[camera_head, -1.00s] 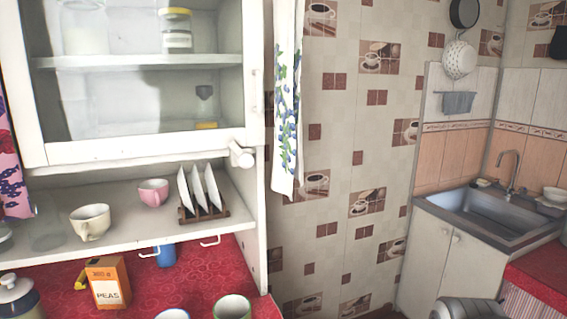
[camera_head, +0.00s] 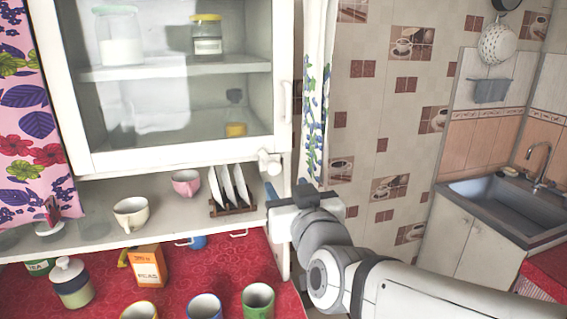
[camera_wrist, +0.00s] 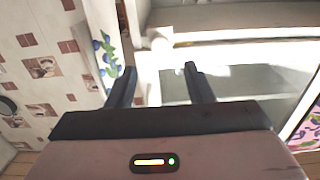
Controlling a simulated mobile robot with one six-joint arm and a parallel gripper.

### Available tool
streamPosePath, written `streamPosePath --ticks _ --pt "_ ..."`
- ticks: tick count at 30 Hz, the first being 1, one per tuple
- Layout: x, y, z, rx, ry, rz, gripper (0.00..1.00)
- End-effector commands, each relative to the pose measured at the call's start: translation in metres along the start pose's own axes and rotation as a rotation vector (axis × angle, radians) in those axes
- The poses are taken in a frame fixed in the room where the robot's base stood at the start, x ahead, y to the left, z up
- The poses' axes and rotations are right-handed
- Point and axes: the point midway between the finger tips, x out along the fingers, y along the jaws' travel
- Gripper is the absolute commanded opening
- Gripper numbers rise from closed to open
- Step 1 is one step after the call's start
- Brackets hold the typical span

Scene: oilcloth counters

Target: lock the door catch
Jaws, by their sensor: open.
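The door catch (camera_head: 268,163) is a small white knob-like piece at the lower right corner of the white-framed glass cabinet door (camera_head: 180,157). The door looks closed against the cabinet. My gripper (camera_head: 286,188) is in front of the cabinet's right side post, just below and to the right of the catch in the head view. Its jaws are open and empty. In the wrist view the catch (camera_wrist: 159,42) shows pale beyond the gap between the fingertips (camera_wrist: 160,71), apart from them. The exact turn of the catch is hard to read.
A plate rack (camera_head: 230,208), pink cup (camera_head: 186,182) and cream cup (camera_head: 131,213) stand on the shelf below the door. A floral towel (camera_head: 315,110) hangs right of the cabinet. Several mugs and a peas box (camera_head: 150,265) sit on the red counter. A sink (camera_head: 500,208) is at right.

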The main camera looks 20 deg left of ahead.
Motion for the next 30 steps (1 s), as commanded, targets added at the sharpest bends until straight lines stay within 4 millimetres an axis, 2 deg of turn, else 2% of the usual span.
streamPosePath --ticks 18,30 --pt "0.070 0.000 -0.002 0.000 0.003 0.001 0.47" --pt "0.076 -0.001 -0.001 0.000 0.004 -0.001 0.47"
